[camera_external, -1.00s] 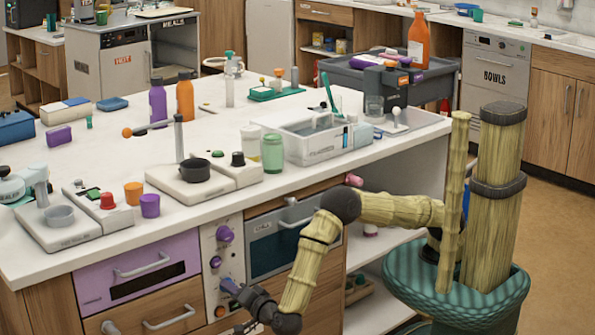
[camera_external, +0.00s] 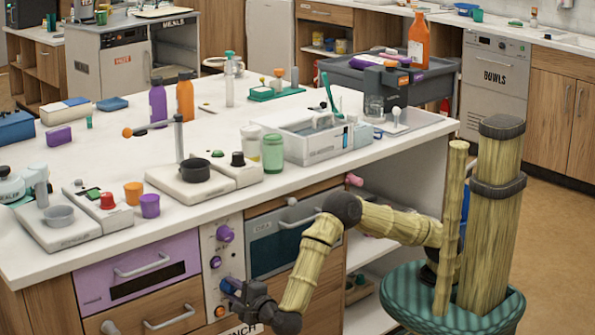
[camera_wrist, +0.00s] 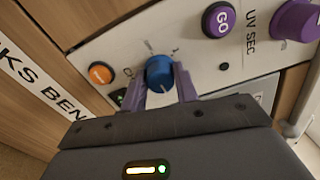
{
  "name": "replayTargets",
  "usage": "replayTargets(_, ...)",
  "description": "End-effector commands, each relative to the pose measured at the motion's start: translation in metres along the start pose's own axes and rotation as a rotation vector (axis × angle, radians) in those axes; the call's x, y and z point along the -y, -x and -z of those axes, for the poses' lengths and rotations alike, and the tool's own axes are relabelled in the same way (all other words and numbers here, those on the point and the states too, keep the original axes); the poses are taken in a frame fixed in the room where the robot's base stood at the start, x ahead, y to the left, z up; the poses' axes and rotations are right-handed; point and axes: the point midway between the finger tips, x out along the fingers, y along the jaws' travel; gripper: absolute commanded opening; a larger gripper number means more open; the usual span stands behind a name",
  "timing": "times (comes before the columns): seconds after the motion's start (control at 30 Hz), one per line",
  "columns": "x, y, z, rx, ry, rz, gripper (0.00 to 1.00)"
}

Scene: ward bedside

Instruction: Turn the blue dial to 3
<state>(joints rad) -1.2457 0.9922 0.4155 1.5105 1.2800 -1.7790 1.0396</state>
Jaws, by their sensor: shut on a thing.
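The blue dial (camera_wrist: 159,73) sits on a pale control panel (camera_wrist: 205,75), with tick marks around it too small to read. In the wrist view my gripper (camera_wrist: 161,82) has one purple finger on each side of the dial, and it is shut on it. In the outside view the gripper (camera_external: 233,290) is at the panel below the counter, and the dial is largely hidden by it. The number the dial points to cannot be read.
Close by on the panel are a purple GO button (camera_wrist: 218,20), a larger purple knob (camera_wrist: 296,20) and an orange button (camera_wrist: 101,73). A purple drawer (camera_external: 138,268) is left of the panel and an oven-like door (camera_external: 282,240) right of it.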

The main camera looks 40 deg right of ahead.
Motion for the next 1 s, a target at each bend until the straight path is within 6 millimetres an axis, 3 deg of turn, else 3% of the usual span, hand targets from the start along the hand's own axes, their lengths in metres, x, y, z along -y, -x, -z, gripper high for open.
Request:
replayTargets(0.63, -0.0021, 0.0019, 0.0003, 0.001, -0.065, -0.005, 0.07)
replayTargets(0.67, -0.0021, 0.0019, 0.0002, 0.002, -0.065, -0.005, 0.36)
replayTargets(0.73, -0.0018, 0.0017, 0.0002, 0.002, -0.065, -0.005, 0.49)
replayTargets(1.0, -0.0006, 0.0008, 0.0001, 0.0, -0.066, -0.002, 0.52)
